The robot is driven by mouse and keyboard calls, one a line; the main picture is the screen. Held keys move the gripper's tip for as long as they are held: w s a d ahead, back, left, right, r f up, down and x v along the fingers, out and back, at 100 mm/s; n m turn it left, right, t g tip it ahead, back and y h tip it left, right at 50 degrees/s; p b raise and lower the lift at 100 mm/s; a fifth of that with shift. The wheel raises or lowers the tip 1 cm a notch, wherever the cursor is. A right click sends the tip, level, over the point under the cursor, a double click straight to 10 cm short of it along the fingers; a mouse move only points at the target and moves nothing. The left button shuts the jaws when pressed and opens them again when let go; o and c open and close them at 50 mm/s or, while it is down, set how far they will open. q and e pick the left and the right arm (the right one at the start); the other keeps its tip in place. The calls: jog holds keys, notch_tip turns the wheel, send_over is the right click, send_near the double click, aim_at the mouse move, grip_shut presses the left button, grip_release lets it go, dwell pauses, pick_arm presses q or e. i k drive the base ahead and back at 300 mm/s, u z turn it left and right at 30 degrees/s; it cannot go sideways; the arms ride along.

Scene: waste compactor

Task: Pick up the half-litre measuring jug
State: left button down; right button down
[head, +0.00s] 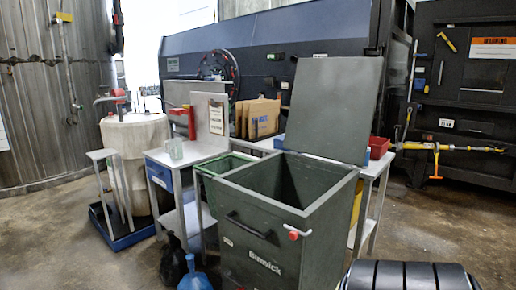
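A small clear, pale-greenish container (175,149), which looks like the measuring jug, stands upright on the left part of the grey workbench (200,153). It is small in the picture, so its markings and handle cannot be made out. Neither of my grippers shows in the head view, and nothing is seen touching the container.
A large dark green bin (275,230) with its lid raised stands in front of the bench, with a green crate (222,165) beside it. Dark and blue bags (194,277) lie on the floor. A pale drum (135,150) stands left. Floor is open at lower left.

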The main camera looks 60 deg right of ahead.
aim_at(175, 153)
jog(key=z, duration=1.4)
jog(key=i, duration=1.65)
jog(key=u, duration=0.25)
jog(key=k, duration=0.4)
jog(key=z, duration=0.8)
jog(key=i, duration=0.3)
jog(key=z, duration=0.45)
